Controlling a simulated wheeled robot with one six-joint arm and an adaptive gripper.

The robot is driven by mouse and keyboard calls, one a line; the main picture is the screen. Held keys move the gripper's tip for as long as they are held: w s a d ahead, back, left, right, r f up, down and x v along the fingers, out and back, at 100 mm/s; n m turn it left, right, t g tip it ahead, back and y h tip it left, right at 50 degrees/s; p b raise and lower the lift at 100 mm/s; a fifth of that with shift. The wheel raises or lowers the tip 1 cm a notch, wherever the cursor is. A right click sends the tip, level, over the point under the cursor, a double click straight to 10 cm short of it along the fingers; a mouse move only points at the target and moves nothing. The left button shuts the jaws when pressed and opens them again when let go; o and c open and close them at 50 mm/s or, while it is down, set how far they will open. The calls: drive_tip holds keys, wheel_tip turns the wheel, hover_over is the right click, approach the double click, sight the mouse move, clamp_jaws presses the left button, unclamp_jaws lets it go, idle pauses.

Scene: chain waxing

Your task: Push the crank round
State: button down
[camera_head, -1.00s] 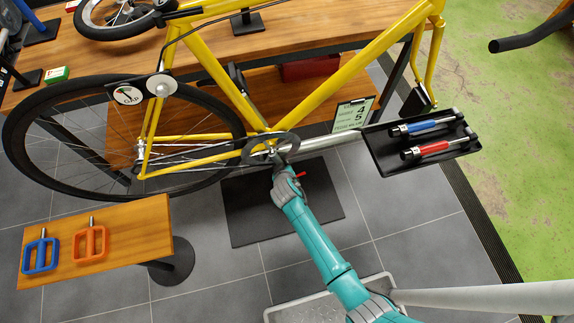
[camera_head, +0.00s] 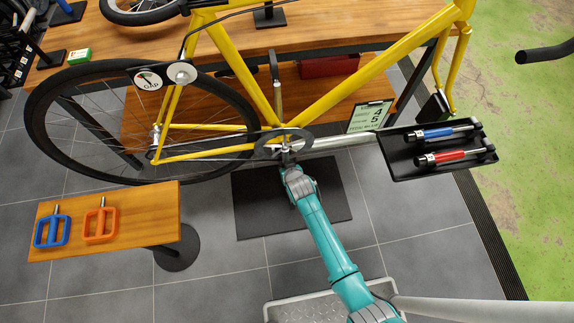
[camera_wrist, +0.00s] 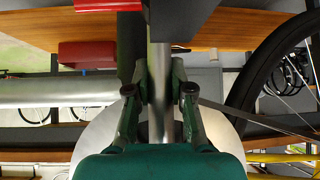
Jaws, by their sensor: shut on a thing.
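The yellow bicycle (camera_head: 310,90) hangs on a silver stand arm (camera_head: 343,143) in the head view. Its dark chainring (camera_head: 268,149) is just above my gripper (camera_head: 288,161). In the wrist view my gripper (camera_wrist: 160,85) is shut on a silver bar, seemingly the near crank arm (camera_wrist: 160,60), which runs between its fingers. The far crank arm (camera_head: 275,68) points upward behind the frame. The chain (camera_head: 215,152) runs left to the rear wheel (camera_head: 75,170). A round gauge marked GAP (camera_head: 148,80) is beside the seat tube. The crank's near end is partly hidden by my gripper.
A tray (camera_head: 395,165) with a blue and a red tool stands at the right. A wooden stand (camera_head: 150,215) with blue and orange pedals stands at the left. The workbench (camera_head: 340,25) is behind.

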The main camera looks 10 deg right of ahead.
drive_tip(key=shift+s+f, duration=0.1)
drive_tip(key=c, duration=1)
unclamp_jaws()
drive_tip(key=v, duration=1.2)
